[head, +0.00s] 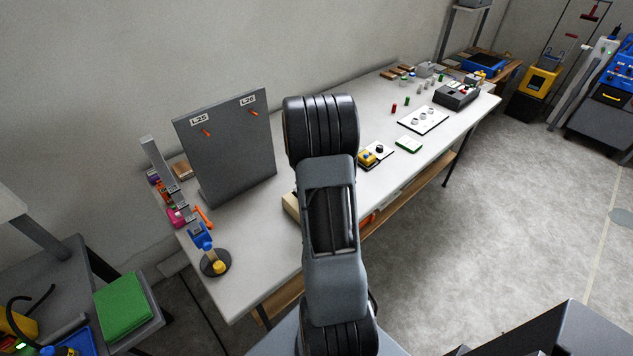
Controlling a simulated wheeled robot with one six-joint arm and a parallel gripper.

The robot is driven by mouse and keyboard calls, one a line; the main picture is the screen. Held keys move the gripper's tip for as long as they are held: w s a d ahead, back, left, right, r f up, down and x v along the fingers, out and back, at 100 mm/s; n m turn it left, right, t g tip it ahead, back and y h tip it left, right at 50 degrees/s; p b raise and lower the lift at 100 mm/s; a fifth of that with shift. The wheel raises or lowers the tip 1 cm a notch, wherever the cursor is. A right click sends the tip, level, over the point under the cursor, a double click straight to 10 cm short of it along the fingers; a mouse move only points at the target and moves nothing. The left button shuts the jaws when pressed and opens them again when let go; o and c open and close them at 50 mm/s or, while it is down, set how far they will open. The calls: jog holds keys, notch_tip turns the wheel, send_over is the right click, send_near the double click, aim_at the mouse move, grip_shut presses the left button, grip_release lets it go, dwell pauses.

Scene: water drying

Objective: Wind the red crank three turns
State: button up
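I cannot make out a red crank for certain. A small red part (590,11) shows at the top right edge, on a thin dark frame beyond the table's far end; it is too small to tell whether it is a crank. My arm stands upright in the middle of the head view and covers part of the long white table. My gripper does not show, so its fingers and anything in them are hidden.
A grey upright panel (228,146) stands on the white table (250,235) at left. A white board (423,120) and a dark grey device (457,95) lie farther right. A yellow box (541,81) stands beyond. The floor (530,210) at right is largely clear.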

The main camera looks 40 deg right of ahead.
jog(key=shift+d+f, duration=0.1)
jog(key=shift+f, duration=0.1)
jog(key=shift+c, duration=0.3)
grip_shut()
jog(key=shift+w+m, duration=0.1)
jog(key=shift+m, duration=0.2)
